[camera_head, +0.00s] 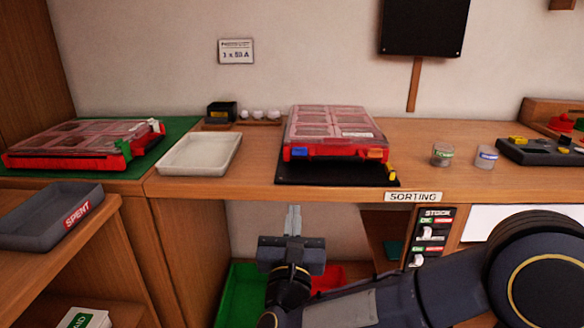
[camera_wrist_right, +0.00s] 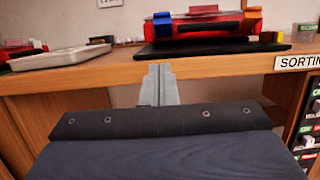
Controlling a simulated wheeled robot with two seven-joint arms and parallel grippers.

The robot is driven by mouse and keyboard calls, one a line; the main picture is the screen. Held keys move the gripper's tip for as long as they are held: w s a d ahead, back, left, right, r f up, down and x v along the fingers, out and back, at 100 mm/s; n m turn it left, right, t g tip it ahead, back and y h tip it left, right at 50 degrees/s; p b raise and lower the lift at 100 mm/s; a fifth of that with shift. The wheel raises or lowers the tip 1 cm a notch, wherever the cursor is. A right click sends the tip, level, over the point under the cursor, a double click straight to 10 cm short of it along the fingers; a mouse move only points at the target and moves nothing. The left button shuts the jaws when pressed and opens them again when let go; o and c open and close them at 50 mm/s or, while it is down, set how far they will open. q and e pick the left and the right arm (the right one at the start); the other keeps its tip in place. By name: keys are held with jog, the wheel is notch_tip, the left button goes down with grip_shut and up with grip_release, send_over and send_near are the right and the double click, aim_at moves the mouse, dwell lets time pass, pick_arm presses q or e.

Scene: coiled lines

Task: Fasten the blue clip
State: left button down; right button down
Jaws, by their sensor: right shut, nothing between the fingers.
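The blue clip (camera_head: 299,152) is on the front left of a red case (camera_head: 336,152) with a clear lid, on a black mat. I cannot tell whether the clip is fastened. It also shows at the top of the right wrist view (camera_wrist_right: 163,18). An orange clip (camera_head: 374,154) sits at the case's front right. My right gripper (camera_head: 293,215) is shut and empty, in front of the table edge and below the blue clip, apart from it. Its closed fingers point toward the case in the right wrist view (camera_wrist_right: 158,88). My left gripper is not in view.
A white tray (camera_head: 172,170) stands left of the case, and another red case (camera_head: 50,160) lies on a green mat further left. Two small jars (camera_head: 442,160) stand to the right. A yellow piece (camera_head: 392,173) is at the black mat's (camera_head: 330,180) right side.

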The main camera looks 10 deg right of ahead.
aim_at(296, 182)
jog(key=p+x, duration=0.1)
jog(key=x, duration=0.9)
jog(key=shift+w+d+r+p, duration=0.15)
jog(key=shift+w+r, duration=0.2)
jog(key=shift+r, duration=0.25)
jog(key=shift+w+d+r+p, duration=0.1)
jog(key=shift+w+r, duration=0.2)
jog(key=shift+r, duration=0.3)
jog(key=shift+w+d+r+p, duration=0.15)
jog(key=shift+w+r, duration=0.2)
jog(key=shift+r, duration=0.25)
jog(key=shift+a, duration=0.1)
